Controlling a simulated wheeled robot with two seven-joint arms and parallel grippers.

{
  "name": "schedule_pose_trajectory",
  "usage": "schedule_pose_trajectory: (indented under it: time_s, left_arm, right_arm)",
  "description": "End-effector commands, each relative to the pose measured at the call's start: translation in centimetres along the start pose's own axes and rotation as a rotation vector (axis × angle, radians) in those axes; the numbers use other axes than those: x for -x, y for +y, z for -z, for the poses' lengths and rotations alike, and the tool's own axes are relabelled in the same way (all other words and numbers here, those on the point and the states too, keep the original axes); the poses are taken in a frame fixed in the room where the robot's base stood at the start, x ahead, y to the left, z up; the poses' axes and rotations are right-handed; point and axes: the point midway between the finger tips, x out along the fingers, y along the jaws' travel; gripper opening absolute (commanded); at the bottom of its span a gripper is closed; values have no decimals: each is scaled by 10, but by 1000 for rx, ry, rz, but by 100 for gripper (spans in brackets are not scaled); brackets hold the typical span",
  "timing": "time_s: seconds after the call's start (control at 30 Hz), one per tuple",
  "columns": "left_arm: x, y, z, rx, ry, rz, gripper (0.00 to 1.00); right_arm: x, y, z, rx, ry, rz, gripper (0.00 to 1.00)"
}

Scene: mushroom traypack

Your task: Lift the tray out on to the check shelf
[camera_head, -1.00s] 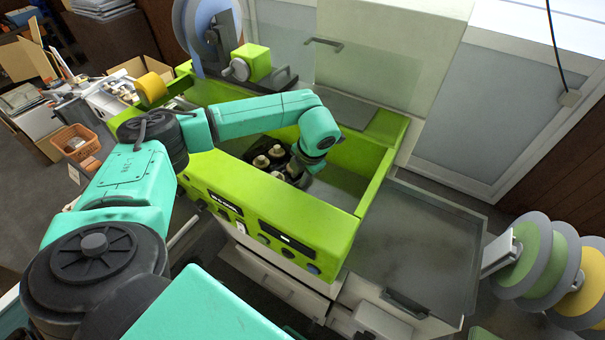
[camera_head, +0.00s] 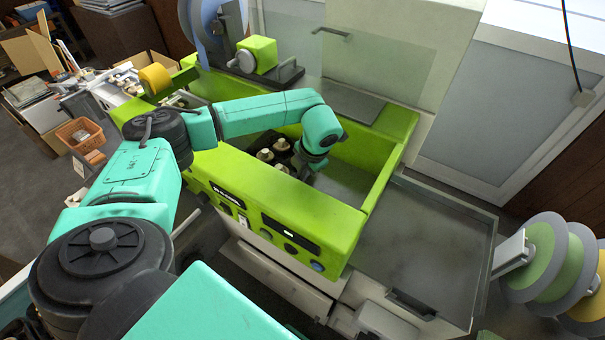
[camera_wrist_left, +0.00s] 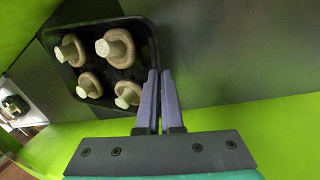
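The black tray (camera_head: 272,139) holds several pale mushrooms, stems up, and is inside the green machine's well, partly hidden by its front wall. My left gripper (camera_head: 311,167) reaches down into the well at the tray's right side. In the left wrist view its two fingers (camera_wrist_left: 160,76) are close together at the rim of the tray (camera_wrist_left: 153,40), which appears pinched between them. I cannot tell whether the tray touches the well floor. A flat grey shelf (camera_head: 425,235) with a raised edge lies right of the machine; it looks empty. My right gripper is out of view.
The green machine's front wall (camera_head: 270,215) and right wall (camera_head: 385,165) stand around the well, with the right wall between tray and shelf. Film reels (camera_head: 550,260) stand beyond the shelf at the right. A white hood (camera_head: 400,30) rises behind the well.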

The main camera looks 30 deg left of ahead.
Motion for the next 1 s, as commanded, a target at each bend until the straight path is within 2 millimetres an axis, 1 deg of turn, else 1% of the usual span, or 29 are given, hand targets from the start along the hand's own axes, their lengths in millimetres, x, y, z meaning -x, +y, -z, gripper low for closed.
schedule_pose_trajectory:
  time_s: [0.03, 0.5, 0.83, 1.0]
  left_arm:
    - [7, 2, 0, 0, 0, 1, 0]
    - [40, 12, 0, 0, 0, 1, 0]
    - [42, 13, 0, 0, 0, 1, 0]
    - [54, 17, 0, 0, -1, 1, 0]
  right_arm:
    - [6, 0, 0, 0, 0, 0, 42]
    - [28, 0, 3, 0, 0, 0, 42]
    - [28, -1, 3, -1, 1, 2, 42]
    - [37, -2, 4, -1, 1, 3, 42]
